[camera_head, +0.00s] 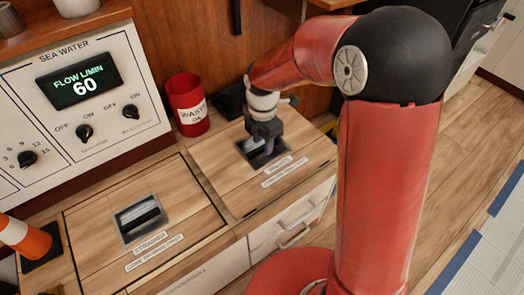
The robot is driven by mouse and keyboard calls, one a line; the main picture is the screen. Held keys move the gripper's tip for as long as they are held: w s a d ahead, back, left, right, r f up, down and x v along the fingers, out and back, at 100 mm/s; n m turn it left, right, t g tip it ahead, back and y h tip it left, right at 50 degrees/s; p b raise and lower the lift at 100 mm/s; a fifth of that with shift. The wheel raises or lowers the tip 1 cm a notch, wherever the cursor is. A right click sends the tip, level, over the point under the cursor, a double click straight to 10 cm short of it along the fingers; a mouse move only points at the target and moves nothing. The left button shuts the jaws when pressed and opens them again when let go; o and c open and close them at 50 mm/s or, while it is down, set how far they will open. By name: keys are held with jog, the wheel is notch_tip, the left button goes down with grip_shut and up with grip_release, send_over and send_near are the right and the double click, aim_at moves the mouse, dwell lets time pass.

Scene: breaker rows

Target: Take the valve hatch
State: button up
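The right-hand wooden hatch (222,163) lies flat in the counter, with a recessed dark pull in it and a small label that is hard to read, perhaps "VALVES". My red arm reaches over from the right. My gripper (264,146) points down at the recessed pull of this hatch. Its fingertips are at or in the recess. The gripper hides part of the pull, and I cannot tell whether its fingers are closed on the bar.
A second hatch (90,230), labelled "STRAINER", lies to the left with its own recessed handle (139,218). A red waste can (187,104) stands behind. A sea water panel (82,95) reads 60. An orange cone (25,238) is at the left. Drawers (290,222) sit below the counter.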

aim_at(262, 151)
jog(key=shift+f, duration=1.45)
grip_shut()
jog(key=shift+w+a+r, duration=0.1)
jog(key=shift+r, duration=0.05)
